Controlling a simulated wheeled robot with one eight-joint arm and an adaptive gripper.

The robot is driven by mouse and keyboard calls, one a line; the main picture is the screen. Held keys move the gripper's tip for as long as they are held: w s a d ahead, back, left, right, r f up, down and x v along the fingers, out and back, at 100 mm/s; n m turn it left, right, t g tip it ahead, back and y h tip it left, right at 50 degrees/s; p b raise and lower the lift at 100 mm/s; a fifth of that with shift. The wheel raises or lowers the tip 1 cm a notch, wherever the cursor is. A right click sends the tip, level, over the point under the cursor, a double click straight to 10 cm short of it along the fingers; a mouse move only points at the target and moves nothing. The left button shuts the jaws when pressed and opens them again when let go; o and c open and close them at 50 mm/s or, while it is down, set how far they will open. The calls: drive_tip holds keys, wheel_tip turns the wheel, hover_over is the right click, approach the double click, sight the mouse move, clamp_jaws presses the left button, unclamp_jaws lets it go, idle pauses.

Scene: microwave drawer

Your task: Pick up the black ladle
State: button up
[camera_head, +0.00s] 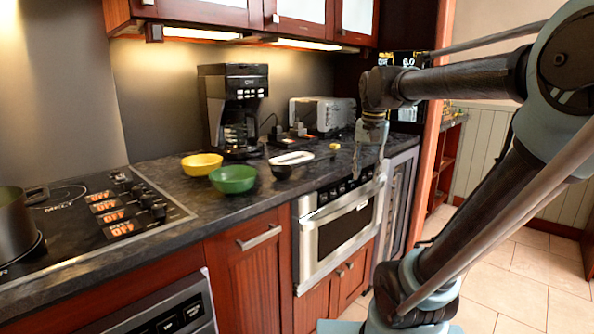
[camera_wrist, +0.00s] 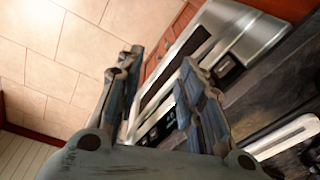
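The black ladle lies on the dark countertop in the camera_head view, its round bowl (camera_head: 282,172) at the left and its thin handle running right toward my gripper. My gripper (camera_head: 369,158) hangs over the counter's front edge, to the right of the handle end and apart from it. The camera_wrist view shows its two fingers spread with nothing between them (camera_wrist: 161,60). I cannot clearly make out the ladle in the camera_wrist view.
A green bowl (camera_head: 233,180), a yellow bowl (camera_head: 201,164) and a white oblong dish (camera_head: 291,158) are near the ladle. A coffee maker (camera_head: 232,110) and toaster (camera_head: 322,115) stand behind. The microwave drawer (camera_head: 340,222) is below the counter. A pot (camera_head: 14,232) sits on the cooktop.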

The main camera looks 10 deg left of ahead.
drive_tip(key=w+a+r+m, duration=0.2)
drive_tip(key=w+a+r, duration=0.5)
drive_tip(key=w+r, duration=0.2)
wheel_tip(320, 180, up, 6)
drive_tip(key=m+g, duration=0.1)
drive_tip(key=m, duration=0.1)
hover_over(317, 158)
drive_tip(key=f, duration=1.7)
drive_tip(key=shift+w, duration=0.25)
clamp_jaws()
